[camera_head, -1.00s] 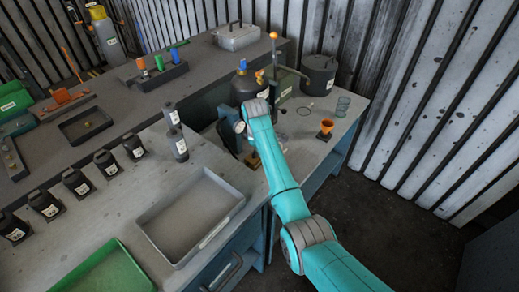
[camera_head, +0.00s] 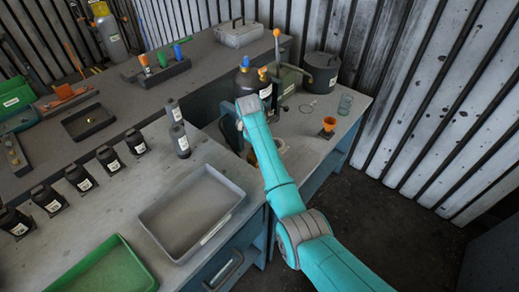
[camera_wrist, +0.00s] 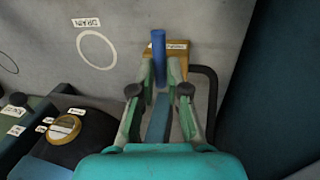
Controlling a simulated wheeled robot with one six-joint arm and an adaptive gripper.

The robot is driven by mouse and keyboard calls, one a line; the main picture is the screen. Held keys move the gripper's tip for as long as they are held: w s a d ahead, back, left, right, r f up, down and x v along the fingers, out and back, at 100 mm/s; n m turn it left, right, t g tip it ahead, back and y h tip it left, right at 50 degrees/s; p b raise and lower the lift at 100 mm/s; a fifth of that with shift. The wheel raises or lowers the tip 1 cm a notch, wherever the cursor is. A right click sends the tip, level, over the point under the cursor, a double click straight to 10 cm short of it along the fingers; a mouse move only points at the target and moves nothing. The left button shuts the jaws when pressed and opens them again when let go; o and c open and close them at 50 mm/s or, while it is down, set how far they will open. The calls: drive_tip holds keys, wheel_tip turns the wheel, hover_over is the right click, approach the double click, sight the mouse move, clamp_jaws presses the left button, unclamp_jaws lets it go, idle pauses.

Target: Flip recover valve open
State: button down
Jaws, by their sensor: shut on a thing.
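In the wrist view, a brass-coloured valve block (camera_wrist: 207,48) with a white label sits on the grey bench top; the label is too small to read surely. A blue lever (camera_wrist: 158,48) stands at its left end, between the fingertips of my gripper (camera_wrist: 161,72). My gripper is shut on this lever. In the head view my arm's wrist hides the gripper and most of the valve; only a bit of the brass block (camera_head: 252,158) shows beside the arm.
A black tank (camera_head: 248,90) with blue and yellow knobs stands behind the wrist. A ring labelled DRAIN (camera_wrist: 97,50) is drawn on the bench. An orange funnel cup (camera_head: 329,123) stands to the right. A grey tray (camera_head: 152,222) lies at the left front.

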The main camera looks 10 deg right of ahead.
drive_tip(key=c, duration=1.2)
unclamp_jaws()
drive_tip(key=r, duration=0.4)
drive_tip(key=s+a+r, duration=0.1)
drive_tip(key=r, duration=0.3)
drive_tip(key=a+r, duration=0.1)
drive_tip(key=r, duration=0.2)
drive_tip(key=shift+s+r, duration=0.15)
drive_tip(key=shift+r, duration=0.25)
drive_tip(key=shift+s+d, duration=0.1)
